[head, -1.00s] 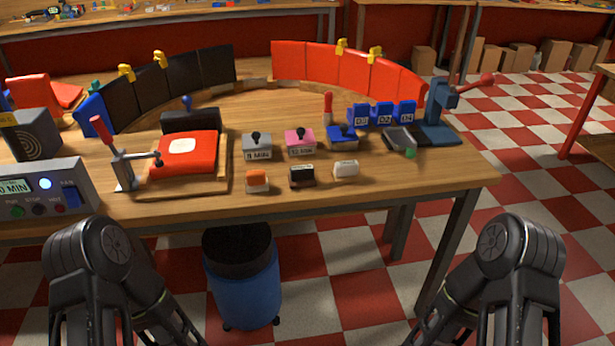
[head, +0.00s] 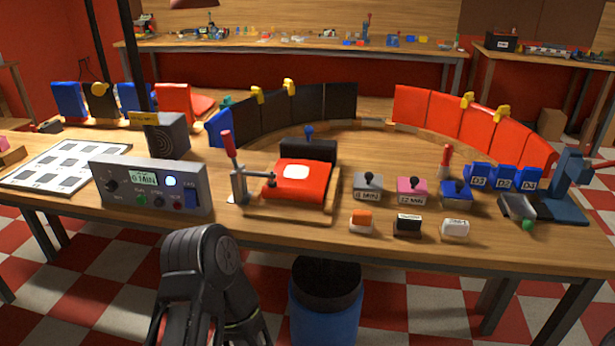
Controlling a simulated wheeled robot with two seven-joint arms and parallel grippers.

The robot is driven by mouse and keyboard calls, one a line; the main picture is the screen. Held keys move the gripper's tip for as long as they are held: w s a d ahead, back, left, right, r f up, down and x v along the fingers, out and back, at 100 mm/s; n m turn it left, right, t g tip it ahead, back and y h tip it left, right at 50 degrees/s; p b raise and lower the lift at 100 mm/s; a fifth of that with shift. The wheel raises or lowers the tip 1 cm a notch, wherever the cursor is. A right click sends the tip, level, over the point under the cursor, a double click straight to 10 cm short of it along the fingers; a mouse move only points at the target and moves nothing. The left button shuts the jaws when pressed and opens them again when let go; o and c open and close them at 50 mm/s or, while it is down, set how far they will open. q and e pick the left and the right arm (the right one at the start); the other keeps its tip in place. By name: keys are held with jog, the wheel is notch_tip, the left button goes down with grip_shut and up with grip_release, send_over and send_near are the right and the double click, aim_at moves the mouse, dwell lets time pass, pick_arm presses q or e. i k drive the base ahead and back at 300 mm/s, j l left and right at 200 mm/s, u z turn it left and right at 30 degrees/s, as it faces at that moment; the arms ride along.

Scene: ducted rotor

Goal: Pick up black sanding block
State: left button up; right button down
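The black sanding block (head: 407,225) is a small dark block with a pale label on top. It stands on the front part of the wooden workbench (head: 290,228), between a small orange-topped block (head: 361,221) and a small white block (head: 455,230). Nothing touches it. My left arm's dark links rise at the bottom, in front of the bench and left of the block. The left gripper itself is not seen. My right arm and gripper are out of view.
Behind the block stand knobbed blocks in grey (head: 368,186), pink (head: 411,190) and blue (head: 456,192). A clamp fixture with a red pad (head: 300,182) is to the left, beside a control box (head: 150,186). A blue bin (head: 325,308) stands below the bench front.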

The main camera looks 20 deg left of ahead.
aim_at(406, 226)
jog(key=i+j, duration=0.4)
jog(key=j, duration=0.15)
jog(key=z, duration=1.55)
